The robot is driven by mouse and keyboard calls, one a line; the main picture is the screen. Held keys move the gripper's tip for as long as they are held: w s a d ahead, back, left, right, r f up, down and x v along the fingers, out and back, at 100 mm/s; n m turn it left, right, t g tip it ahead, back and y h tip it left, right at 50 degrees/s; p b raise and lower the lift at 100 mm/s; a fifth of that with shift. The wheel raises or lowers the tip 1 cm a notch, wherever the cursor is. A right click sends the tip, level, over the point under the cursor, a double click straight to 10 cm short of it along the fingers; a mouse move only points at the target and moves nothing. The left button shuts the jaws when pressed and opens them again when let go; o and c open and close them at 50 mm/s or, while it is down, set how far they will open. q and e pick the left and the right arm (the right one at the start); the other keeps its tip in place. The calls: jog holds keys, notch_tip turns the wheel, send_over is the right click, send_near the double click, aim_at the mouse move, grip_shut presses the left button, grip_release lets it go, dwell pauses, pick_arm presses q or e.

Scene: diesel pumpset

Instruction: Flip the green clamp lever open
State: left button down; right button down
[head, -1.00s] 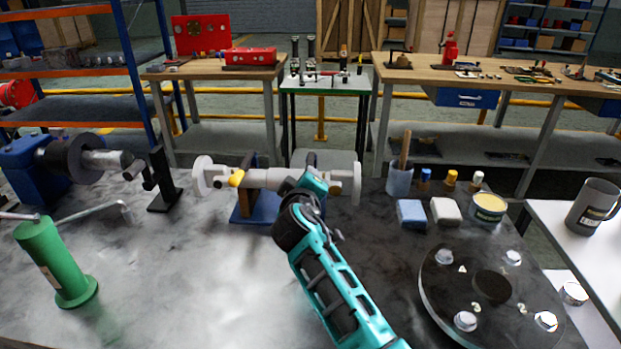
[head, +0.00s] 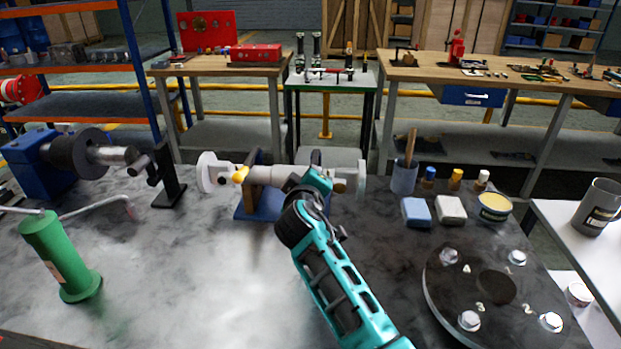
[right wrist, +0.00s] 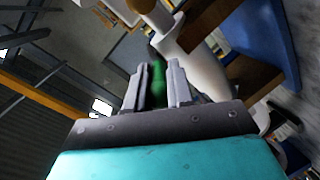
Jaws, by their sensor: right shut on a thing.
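The green clamp lever (right wrist: 157,82) shows in the right wrist view as a narrow dark green piece between the two grey fingers of my right gripper (right wrist: 158,88). The gripper is shut on it. In the head view my right gripper (head: 318,178) is at the right half of a light flanged pipe (head: 275,176), and my teal wrist hides the lever there. The pipe lies across a blue stand (head: 248,208) with a wooden block, and the clamp's body is mostly hidden. My left gripper is in neither current view.
A green cylinder (head: 60,258) with a bar stands at the left, and a black stand (head: 170,180) is left of the pipe. A cup (head: 404,178), blocks and a black bolted disc (head: 490,285) are at the right.

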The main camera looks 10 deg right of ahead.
jog(key=shift+r+g+p, duration=0.4)
jog(key=shift+r+p, duration=0.3)
jog(key=shift+w+r+g+y+p, duration=0.25)
jog(key=shift+r+g+p, duration=0.25)
jog(key=shift+r, duration=0.25)
jog(key=r+g, duration=0.1)
jog(key=w+r+g, duration=0.1)
jog(key=shift+d+r+g+y, duration=0.15)
jog(key=shift+r+g+y, duration=0.2)
jog(key=shift+r+g, duration=0.05)
jog(key=shift+w+d+r+g, duration=0.15)
jog(key=shift+w+r+g, duration=0.5)
jog(key=shift+r+g, duration=0.45)
jog(key=shift+f, duration=0.1)
jog(key=c, duration=1.3)
grip_release()
jog(key=shift+f, duration=0.1)
